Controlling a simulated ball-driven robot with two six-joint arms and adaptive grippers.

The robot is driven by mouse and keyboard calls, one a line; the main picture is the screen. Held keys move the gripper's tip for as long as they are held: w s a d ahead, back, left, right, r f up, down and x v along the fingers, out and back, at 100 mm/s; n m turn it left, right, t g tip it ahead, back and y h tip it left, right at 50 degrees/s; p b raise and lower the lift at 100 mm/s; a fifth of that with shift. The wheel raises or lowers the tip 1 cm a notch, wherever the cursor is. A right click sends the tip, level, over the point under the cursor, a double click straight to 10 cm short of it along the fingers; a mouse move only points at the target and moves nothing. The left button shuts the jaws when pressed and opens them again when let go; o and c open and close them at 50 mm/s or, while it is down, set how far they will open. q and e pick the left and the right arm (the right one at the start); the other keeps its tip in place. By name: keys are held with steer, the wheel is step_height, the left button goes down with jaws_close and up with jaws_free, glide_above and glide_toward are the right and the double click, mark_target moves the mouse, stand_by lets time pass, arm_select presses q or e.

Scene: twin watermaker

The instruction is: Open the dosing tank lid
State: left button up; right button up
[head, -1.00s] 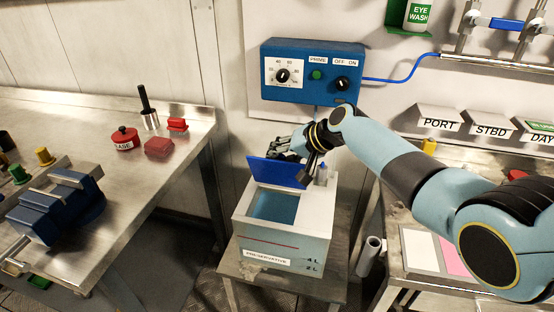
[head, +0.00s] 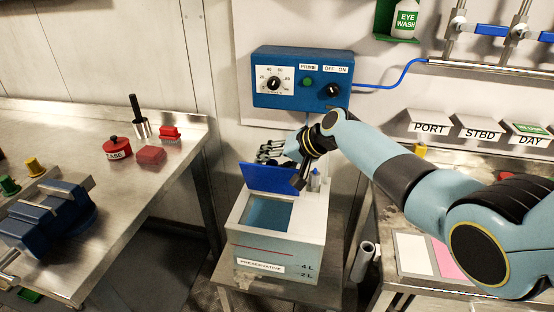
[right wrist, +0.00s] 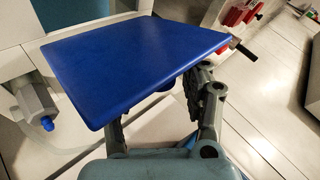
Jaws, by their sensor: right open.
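The white dosing tank (head: 275,246), labelled PRESERVATIVE, stands on a low metal stand. Its blue lid (head: 265,178) is raised and tilted up at the back of the opening, so the inside shows. In the right wrist view the lid (right wrist: 135,65) is a large blue plate covering part of the fingers. My right gripper (head: 272,150) is open, just above and behind the lid's upper edge; the lid is not between its fingers. Whether a finger touches the lid I cannot tell. My left gripper is out of view.
A blue dosing control box (head: 301,78) hangs on the wall behind the tank. A small blue-tipped fitting (head: 315,178) stands at the tank's back right. A steel bench with a blue vise (head: 45,215) is on the left, another bench on the right.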

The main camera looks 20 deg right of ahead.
steer(key=v, duration=1.2)
